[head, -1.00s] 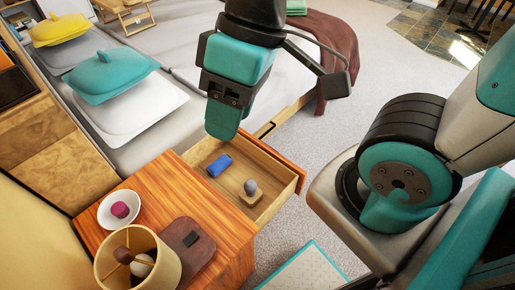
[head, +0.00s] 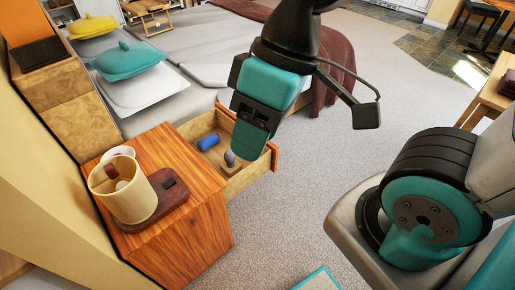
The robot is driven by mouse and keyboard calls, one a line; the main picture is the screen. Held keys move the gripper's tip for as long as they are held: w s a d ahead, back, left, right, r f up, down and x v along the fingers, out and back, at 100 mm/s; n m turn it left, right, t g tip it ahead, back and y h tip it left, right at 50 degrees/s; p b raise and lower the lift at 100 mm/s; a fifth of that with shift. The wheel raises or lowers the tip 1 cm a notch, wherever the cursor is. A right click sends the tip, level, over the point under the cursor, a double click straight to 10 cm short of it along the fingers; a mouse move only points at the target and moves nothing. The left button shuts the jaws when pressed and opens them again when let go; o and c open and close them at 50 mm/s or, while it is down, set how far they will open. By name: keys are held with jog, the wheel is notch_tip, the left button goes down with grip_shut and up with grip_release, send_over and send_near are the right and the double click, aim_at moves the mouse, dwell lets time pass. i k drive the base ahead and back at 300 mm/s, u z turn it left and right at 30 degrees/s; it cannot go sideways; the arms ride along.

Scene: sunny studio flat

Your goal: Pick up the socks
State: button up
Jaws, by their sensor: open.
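A blue rolled bundle (head: 208,142), which looks like the socks, lies inside the open wooden drawer (head: 243,181) of the nightstand, towards its far left part. My gripper (head: 248,146) hangs over the right side of the drawer, to the right of the blue bundle and apart from it. Its teal finger points down; the gripper is open with nothing seen in it. The finger covers part of the drawer's right side.
A small grey object (head: 229,158) stands in the drawer near the blue bundle. The orange-brown nightstand (head: 185,222) carries a cream lamp-like cylinder (head: 126,197) and a dark reddish slab (head: 171,194).

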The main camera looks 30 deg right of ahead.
aim_at(206, 143)
jog(key=z, duration=1.4)
jog(key=i, duration=3.45)
jog(key=u, duration=3.8)
